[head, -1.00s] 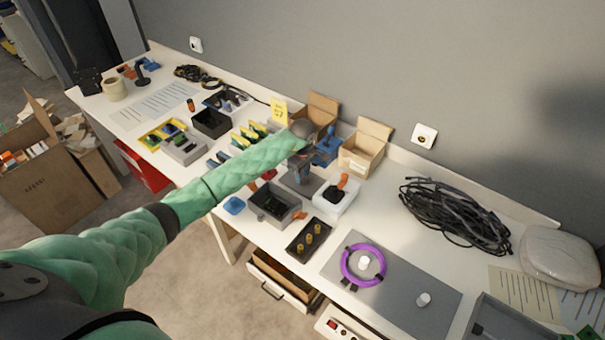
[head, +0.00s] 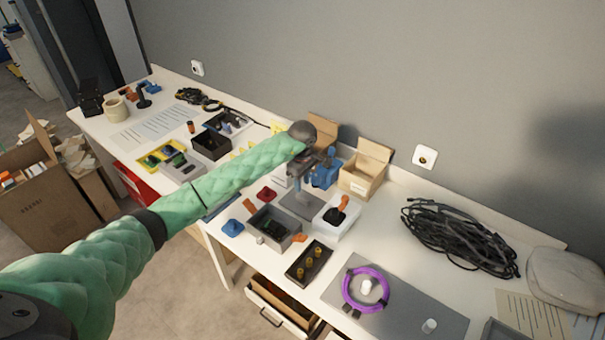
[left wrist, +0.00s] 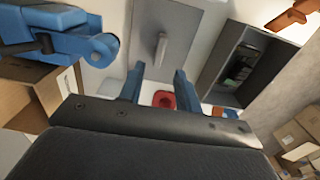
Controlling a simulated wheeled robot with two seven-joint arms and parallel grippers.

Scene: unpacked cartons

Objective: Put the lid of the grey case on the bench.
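The grey lid (head: 299,205), a flat plate with an upright handle, lies on the bench (head: 394,236) behind the open grey case (head: 276,230). In the left wrist view the lid (left wrist: 187,30) and its handle (left wrist: 161,48) are just ahead of the fingers. The case (left wrist: 232,68) stands to its right, with dark and green contents. My left gripper (head: 302,178) is over the lid; in the left wrist view its blue fingers (left wrist: 158,84) are apart with nothing between them, roughly in line with the handle. My right gripper is out of view.
A blue device (head: 326,172) stands close behind my left gripper, beside an open carton (head: 363,172). A white box with an orange-handled item (head: 337,215) is right of the lid. A red piece (head: 266,195) lies left of it. A black tray (head: 308,262) is in front.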

